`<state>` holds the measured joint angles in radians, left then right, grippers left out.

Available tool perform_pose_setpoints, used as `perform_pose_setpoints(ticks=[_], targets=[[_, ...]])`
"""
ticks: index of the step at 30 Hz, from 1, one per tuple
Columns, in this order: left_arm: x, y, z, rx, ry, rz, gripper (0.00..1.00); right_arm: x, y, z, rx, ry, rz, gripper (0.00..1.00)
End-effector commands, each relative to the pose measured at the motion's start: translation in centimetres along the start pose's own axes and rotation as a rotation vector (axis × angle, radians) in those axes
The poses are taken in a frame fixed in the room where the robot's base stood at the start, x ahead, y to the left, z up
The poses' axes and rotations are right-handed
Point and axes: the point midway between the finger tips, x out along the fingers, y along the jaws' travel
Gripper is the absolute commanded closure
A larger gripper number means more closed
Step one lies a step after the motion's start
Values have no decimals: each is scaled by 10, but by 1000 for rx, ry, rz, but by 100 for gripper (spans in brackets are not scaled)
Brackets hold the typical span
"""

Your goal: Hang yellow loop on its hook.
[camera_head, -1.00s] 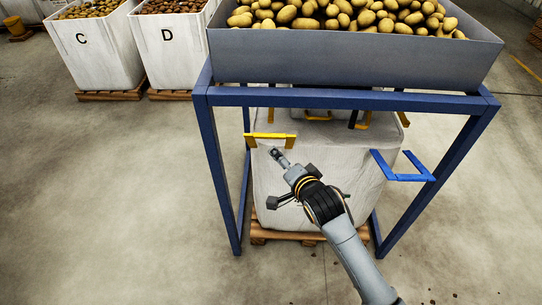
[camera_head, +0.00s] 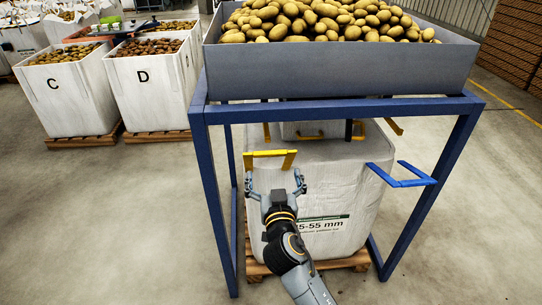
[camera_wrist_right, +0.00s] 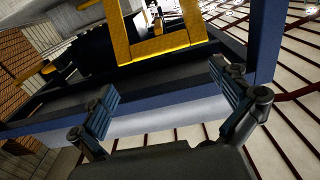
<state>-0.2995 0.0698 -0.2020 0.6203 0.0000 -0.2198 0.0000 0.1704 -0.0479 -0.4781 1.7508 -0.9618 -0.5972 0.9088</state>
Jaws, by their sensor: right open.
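The yellow loop (camera_head: 270,154) stands at the front left top corner of the white big bag (camera_head: 315,178), under the blue frame. Its yellow bar and sides also show large in the right wrist view (camera_wrist_right: 165,47). My right gripper (camera_head: 275,182) is open and empty just below and in front of the loop, its two fingers spread. In the wrist view the fingers (camera_wrist_right: 165,98) sit either side of the view, short of the loop, with nothing between them. I cannot make out the loop's hook clearly. My left gripper is not in view.
The blue frame (camera_head: 330,110) carries a grey hopper (camera_head: 335,74) full of potatoes. A blue loop (camera_head: 405,178) is at the bag's right corner, and further yellow loops (camera_head: 308,136) are behind. Bags C (camera_head: 70,100) and D (camera_head: 150,95) stand at the left. The floor around is clear.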

Motion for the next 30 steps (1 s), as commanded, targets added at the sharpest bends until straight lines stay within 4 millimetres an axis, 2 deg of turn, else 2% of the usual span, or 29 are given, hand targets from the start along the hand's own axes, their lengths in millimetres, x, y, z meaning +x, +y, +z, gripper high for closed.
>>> perform_pose_setpoints(ticks=[1, 6, 12, 18, 25, 26, 30], targets=[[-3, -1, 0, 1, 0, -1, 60, 12, 0, -2, -3, 2, 0, 0], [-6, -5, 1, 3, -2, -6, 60, 43, 0, -1, -2, 1, 0, 0], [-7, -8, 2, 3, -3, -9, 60, 66, 0, 0, 1, 0, -1, 0], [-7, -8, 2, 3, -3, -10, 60, 74, 0, 0, 2, 0, -1, 0], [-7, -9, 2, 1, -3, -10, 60, 74, 0, 1, 2, -1, -1, 0], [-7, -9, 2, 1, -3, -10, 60, 74, 0, 1, 2, -1, -1, 4], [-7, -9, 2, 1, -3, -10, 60, 74, 0, 1, 2, -1, -1, 33]])
